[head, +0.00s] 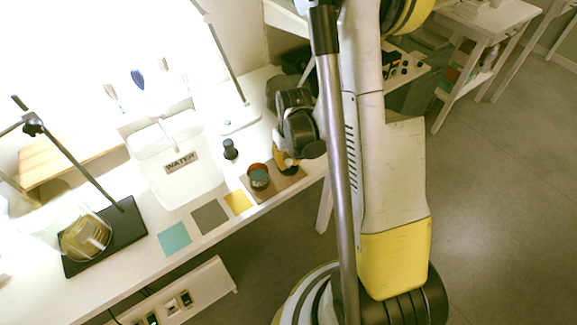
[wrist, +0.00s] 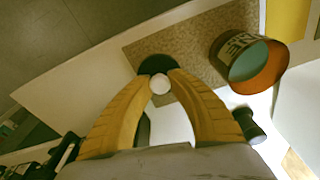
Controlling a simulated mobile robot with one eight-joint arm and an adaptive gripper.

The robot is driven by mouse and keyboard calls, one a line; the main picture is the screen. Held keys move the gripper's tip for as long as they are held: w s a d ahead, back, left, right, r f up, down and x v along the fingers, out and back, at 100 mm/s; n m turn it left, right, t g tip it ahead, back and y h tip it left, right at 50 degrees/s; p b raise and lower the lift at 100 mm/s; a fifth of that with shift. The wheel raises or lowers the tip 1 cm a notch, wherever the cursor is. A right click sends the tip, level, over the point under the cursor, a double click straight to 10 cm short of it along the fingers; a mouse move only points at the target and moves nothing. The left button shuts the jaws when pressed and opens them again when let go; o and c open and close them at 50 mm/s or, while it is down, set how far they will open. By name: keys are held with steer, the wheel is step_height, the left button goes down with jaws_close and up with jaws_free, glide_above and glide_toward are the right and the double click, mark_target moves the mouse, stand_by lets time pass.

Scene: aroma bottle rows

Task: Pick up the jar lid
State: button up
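The jar lid (wrist: 158,64) is a dark round disc with a pale round knob (wrist: 160,85). It is at the edge of the speckled brown mat, and I cannot tell whether it touches the mat. My gripper (wrist: 162,78) points down over it, its two yellow fingers drawn in close on both sides of the knob. It appears shut on the knob. In the head view my gripper (head: 286,161) hides most of the lid (head: 289,170). The open jar (wrist: 250,62), with a lettered band, teal inside and an orange-brown wall, stands apart beside the lid; it also shows in the head view (head: 259,183).
The mat (head: 286,188) lies near the white table's front edge. A small dark bottle (head: 230,149) stands behind the jar. A clear WATER container (head: 180,185), yellow (head: 238,201), grey (head: 210,217) and teal (head: 174,239) squares, and a stand with a flask (head: 84,238) are to the left.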

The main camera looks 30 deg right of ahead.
jaws_close()
